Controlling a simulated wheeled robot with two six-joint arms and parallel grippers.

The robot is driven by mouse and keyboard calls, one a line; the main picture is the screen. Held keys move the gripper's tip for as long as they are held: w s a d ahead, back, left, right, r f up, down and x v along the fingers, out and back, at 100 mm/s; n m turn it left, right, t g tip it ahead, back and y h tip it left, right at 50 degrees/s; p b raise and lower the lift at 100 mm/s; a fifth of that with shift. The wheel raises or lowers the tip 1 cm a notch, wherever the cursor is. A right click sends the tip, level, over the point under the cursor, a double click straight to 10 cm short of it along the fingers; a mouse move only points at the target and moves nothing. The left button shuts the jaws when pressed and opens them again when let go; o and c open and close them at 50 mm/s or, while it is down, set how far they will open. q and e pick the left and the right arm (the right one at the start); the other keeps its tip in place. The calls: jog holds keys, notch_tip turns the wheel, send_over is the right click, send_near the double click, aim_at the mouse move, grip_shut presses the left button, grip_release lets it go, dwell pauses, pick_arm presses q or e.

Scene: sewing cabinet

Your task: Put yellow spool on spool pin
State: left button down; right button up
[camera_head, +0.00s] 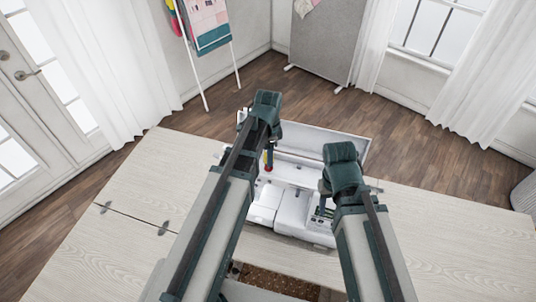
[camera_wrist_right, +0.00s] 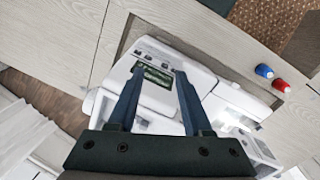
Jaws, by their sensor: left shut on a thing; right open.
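The yellow spool (camera_head: 265,156) shows as a small yellow strip at the fingers of my left gripper (camera_head: 268,152), which is shut on it above the white sewing machine (camera_head: 264,201). Most of the spool is hidden by the gripper and arm. A small red spot (camera_head: 268,168) shows just below it; I cannot tell whether this is the spool pin or whether they touch. My right gripper (camera_head: 321,199) is open and empty over the machine's right part. In the right wrist view its fingers (camera_wrist_right: 160,73) are spread above the machine's green display (camera_wrist_right: 154,75).
A blue spool (camera_wrist_right: 264,71) and a red spool (camera_wrist_right: 281,85) stand beside the machine in the right wrist view. The machine sits in an opening of the pale wooden cabinet top (camera_head: 455,235). An open white lid (camera_head: 325,143) stands behind it. The tabletop's right side is clear.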

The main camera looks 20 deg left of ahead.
pick_arm(q)
jog(key=shift+f+b, duration=0.8)
dwell(0.9)
jog(key=shift+f+b, duration=0.35)
jog(key=shift+f, duration=0.15)
jog(key=shift+c, duration=1.5)
grip_release()
notch_tip(320, 180, up, 14)
jog(key=p, duration=1.3)
jog(key=shift+p, duration=0.3)
